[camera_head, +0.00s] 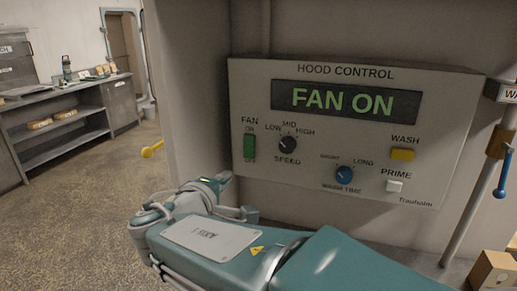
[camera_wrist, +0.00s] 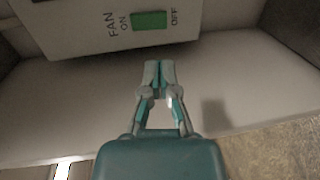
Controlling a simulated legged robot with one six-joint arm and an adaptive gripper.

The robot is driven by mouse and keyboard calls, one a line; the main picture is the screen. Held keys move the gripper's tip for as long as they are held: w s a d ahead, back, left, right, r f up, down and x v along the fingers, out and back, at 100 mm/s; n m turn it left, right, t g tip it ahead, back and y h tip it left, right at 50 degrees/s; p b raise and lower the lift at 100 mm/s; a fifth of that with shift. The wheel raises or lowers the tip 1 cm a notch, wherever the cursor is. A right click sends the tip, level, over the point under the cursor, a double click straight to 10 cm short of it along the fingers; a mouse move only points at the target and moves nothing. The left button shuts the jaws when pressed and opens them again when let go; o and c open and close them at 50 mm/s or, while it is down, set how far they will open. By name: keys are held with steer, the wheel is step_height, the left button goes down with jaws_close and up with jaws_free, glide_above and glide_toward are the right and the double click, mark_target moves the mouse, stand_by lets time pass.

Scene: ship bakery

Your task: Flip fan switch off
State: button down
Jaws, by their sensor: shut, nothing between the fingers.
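The hood control panel (camera_head: 355,185) is a pale box on the wall, and its display (camera_head: 346,102) reads FAN ON. The green fan switch (camera_head: 250,146) is at the panel's left, with ON above it and OFF below. The fan switch also shows at the top of the wrist view (camera_wrist: 149,20), turned sideways, with OFF on the right. My gripper (camera_wrist: 159,66) is shut and empty, below the panel's lower edge and apart from the switch. In the head view my arm reaches along the wall below the panel, and the fingertips are hard to make out.
The panel also has a speed knob (camera_head: 288,144), a blue wash time knob (camera_head: 344,175), a yellow wash button (camera_head: 402,154) and a white prime button (camera_head: 394,186). A pipe with a blue-handled valve (camera_head: 502,180) stands at right, above a cardboard box (camera_head: 493,270). Shelves (camera_head: 62,125) stand at far left beyond open floor.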

glide_toward(248, 155)
steer(key=x, duration=0.7)
steer(key=shift+w+d+r, duration=0.15)
steer(key=shift+w+d, duration=0.2)
steer(key=shift+w, duration=0.05)
steer(key=shift+a, duration=0.1)
steer(key=shift+w, duration=0.25)
stand_by(0.3)
